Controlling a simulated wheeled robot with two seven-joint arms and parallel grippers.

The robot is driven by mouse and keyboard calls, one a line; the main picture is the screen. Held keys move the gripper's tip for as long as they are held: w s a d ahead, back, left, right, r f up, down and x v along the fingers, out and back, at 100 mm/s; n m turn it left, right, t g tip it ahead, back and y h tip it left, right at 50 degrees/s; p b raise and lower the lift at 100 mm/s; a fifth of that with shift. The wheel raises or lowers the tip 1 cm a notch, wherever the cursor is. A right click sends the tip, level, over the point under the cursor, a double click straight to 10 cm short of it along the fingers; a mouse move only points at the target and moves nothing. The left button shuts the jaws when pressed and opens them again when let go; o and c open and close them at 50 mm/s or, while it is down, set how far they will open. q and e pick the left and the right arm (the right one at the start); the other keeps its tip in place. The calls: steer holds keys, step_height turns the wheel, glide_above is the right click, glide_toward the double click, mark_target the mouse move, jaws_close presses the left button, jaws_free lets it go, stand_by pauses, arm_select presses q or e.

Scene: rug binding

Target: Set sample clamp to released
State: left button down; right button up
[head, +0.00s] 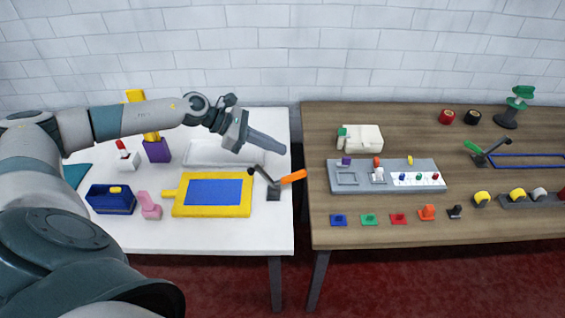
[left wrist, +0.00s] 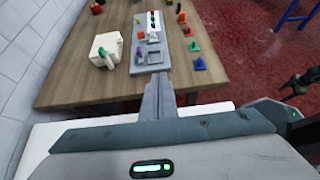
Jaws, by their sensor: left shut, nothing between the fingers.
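Two lever clamps show in the head view, and I cannot tell by a label which is the sample clamp. One clamp with an orange handle (head: 292,177) stands on the white table near its right edge, its handle tilted low to the right. The other, with a green handle (head: 473,147), stands on the wooden table, its handle sloping up to the left. My left gripper (head: 268,143) is shut and empty above the white table, behind the orange-handled clamp and apart from it. Its shut fingers also show in the left wrist view (left wrist: 158,97).
A yellow frame with a blue panel (head: 213,192) lies left of the orange-handled clamp. A clear tray (head: 205,152) lies behind it. A narrow gap separates the white table (head: 250,240) from the wooden table (head: 375,237). A grey board (head: 340,167) carries several small pieces.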

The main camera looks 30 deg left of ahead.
arm_select(q)
steer(key=r, duration=0.1)
steer(key=a+r+b, duration=0.1)
steer(key=s+a+r, duration=0.1)
steer(key=r, duration=0.1)
steer(key=shift+r+b, duration=0.1)
steer(key=shift+b, duration=0.2)
arm_select(e)
steer(key=shift+w+a+f, duration=0.15)
steer(key=shift+w+f, duration=0.05)
steer(key=shift+f, duration=0.35)
steer(key=shift+w+a+f, duration=0.1)
steer(key=shift+w+f, duration=0.05)
steer(key=shift+f, duration=0.4)
arm_select(q)
steer(key=shift+s, duration=0.1)
arm_select(e)
steer(key=shift+d, duration=0.15)
steer(key=shift+w, duration=0.1)
